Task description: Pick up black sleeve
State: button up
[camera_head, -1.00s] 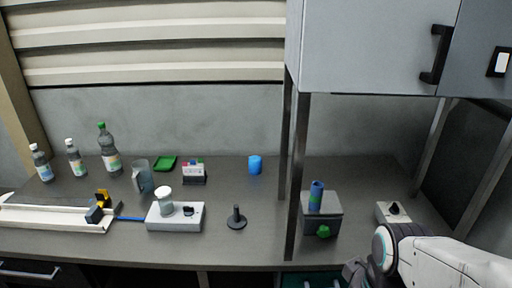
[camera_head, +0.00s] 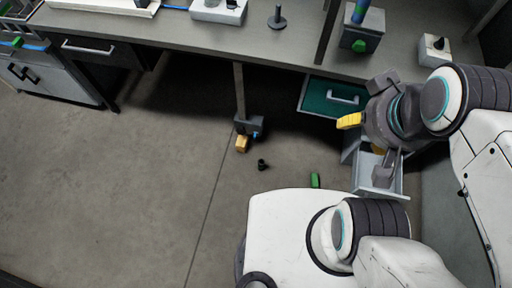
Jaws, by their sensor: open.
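A small black cylindrical piece, which looks like the black sleeve (camera_head: 262,164), stands on the floor in front of the bench. My gripper (camera_head: 378,130) is at the right, over the drawers, with its grey fingers spread wide apart. It is well to the right of the black piece and not touching it. Nothing is clearly held between the fingers.
An open teal drawer (camera_head: 318,98) and a lower open grey drawer (camera_head: 398,184) are beside my gripper. A yellow piece (camera_head: 349,120) shows next to it. An orange block (camera_head: 242,144) and a green piece (camera_head: 315,180) lie on the floor. The floor at left is clear.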

aim_at(261, 162)
jog(key=k+l+u, duration=0.2)
jog(key=u, duration=0.15)
jog(key=k+u, duration=0.35)
jog(key=k+l, duration=0.05)
jog(key=k, duration=0.05)
